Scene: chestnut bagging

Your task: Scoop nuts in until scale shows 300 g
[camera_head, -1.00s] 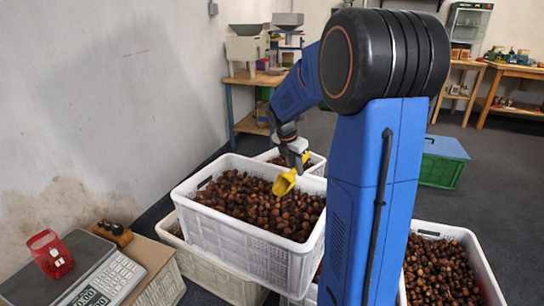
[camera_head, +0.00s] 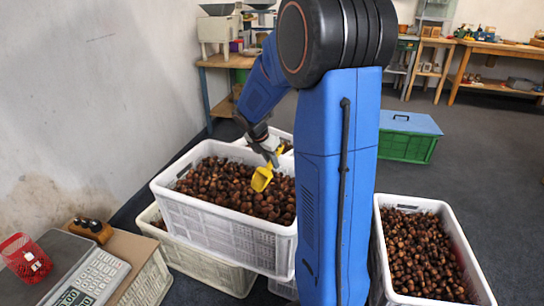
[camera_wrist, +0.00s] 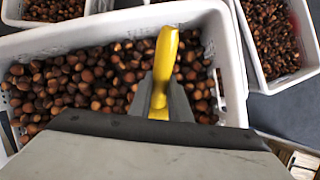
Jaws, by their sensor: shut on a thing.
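A yellow scoop (camera_head: 262,178) is held in my gripper (camera_head: 270,155) over the white crate of chestnuts (camera_head: 225,220). In the wrist view my gripper (camera_wrist: 160,103) is shut on the yellow handle (camera_wrist: 165,60), with brown chestnuts (camera_wrist: 90,80) below. The scoop's bowl is tilted in the head view; I cannot tell whether it holds nuts. A red net bag (camera_head: 27,258) stands on the scale (camera_head: 95,275) at the lower left.
A second white crate of chestnuts (camera_head: 384,262) stands at the right, and another lies behind the first. A green box with a blue lid (camera_head: 408,140) stands on the open floor.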

